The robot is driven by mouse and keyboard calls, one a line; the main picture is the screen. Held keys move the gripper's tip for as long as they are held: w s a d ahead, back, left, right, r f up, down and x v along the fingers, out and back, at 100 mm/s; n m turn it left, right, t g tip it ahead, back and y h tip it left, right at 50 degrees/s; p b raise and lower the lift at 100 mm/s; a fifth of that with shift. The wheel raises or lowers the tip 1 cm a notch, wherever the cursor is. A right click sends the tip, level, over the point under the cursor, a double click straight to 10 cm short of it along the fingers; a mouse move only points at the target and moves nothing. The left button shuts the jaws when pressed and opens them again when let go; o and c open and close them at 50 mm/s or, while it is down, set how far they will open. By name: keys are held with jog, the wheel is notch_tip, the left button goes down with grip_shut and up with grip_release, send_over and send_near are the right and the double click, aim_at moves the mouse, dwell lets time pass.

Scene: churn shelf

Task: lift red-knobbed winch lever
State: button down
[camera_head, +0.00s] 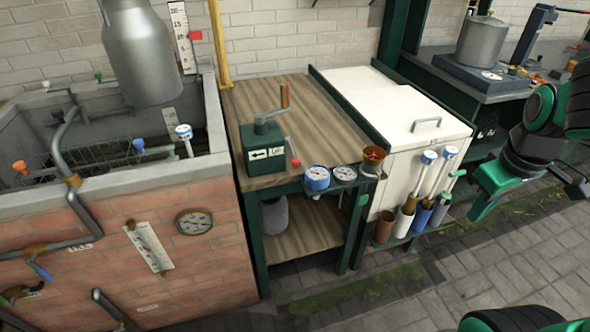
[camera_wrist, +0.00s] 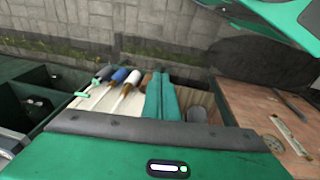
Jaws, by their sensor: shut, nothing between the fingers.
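The winch is a dark green box (camera_head: 262,145) with a white arrow label, on the wooden top of a green-framed bench. A short grey lever on its right side slopes down to a red knob (camera_head: 296,162). A wooden-handled crank (camera_head: 284,97) stands up from the top of the winch. My gripper (camera_wrist: 161,76) shows in the wrist view as two teal fingers closed side by side, with nothing held. In the head view my green hand (camera_head: 495,182) is right of the white cabinet, well apart from the winch. I cannot make out the winch in the wrist view.
Gauges (camera_head: 317,177) and a brown pot (camera_head: 373,158) line the bench's front edge. The white cabinet (camera_head: 385,110) carries blue-capped tools in holders on its front. A brick basin (camera_head: 130,250) with pipes stands left. Paved floor (camera_head: 480,260) is open in front.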

jog(key=w+a+f+n+t+y, duration=0.1)
jog(key=w+a+f+n+t, duration=0.1)
jog(key=w+a+n, duration=0.55)
jog(key=w+a+f+n+t, duration=0.2)
jog(key=w+a+n, duration=0.45)
jog(key=n, duration=0.25)
jog(key=w+a+f+n+y, duration=0.1)
jog(key=a+n+y, duration=0.1)
jog(key=a+n, duration=0.5)
jog(key=w+a+f+n+t+y, duration=0.1)
jog(key=w+a+n, duration=0.1)
jog(key=a+n, duration=0.5)
jog(key=a, duration=0.6)
jog(key=shift+a+n+t+y, duration=0.3)
jog(key=shift+n+y, duration=0.05)
jog(key=shift+y, duration=0.05)
jog(key=shift+w, duration=0.1)
jog(key=w+f, duration=0.1)
jog(key=w, duration=0.1)
jog(key=w+a+f, duration=0.1)
jog(key=w+f, duration=0.1)
jog(key=w, duration=0.1)
jog(key=w+a+f, duration=0.1)
jog(key=w+f, duration=0.1)
jog(key=shift+w+a+f, duration=0.1)
jog(key=shift+w+f, duration=0.05)
jog(key=shift+w, duration=0.1)
jog(key=shift+w+d+r, duration=0.2)
jog(key=shift+w+r, duration=0.1)
jog(key=shift+r, duration=0.15)
